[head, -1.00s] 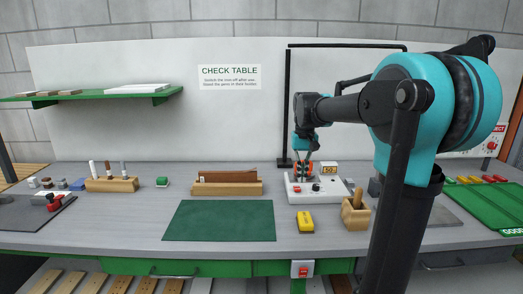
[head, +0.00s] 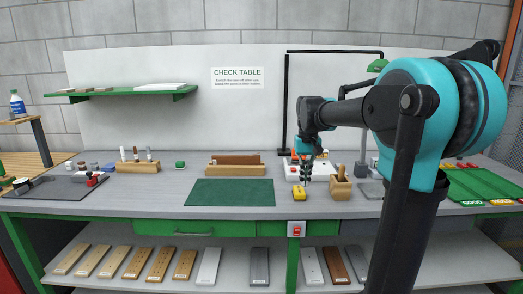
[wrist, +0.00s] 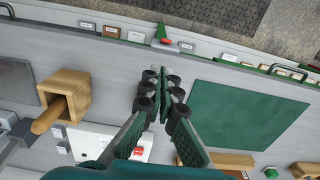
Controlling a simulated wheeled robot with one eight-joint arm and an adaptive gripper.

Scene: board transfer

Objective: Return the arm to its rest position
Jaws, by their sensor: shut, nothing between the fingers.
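My gripper (head: 306,172) hangs from my teal and black arm (head: 350,112), fingers pointing down, over the front right part of the check table (head: 150,184). In the wrist view its fingers (wrist: 161,82) are together with nothing between them. I cannot tell the exact gap. The upper arm reaches in from the right side.
A wooden holder (head: 340,189) with a handle stands just right of the gripper. A green mat (head: 230,192) lies to the left. A black frame (head: 287,100) and a lamp (head: 378,66) stand behind. Labelled boards lie on the lower shelf (head: 225,257).

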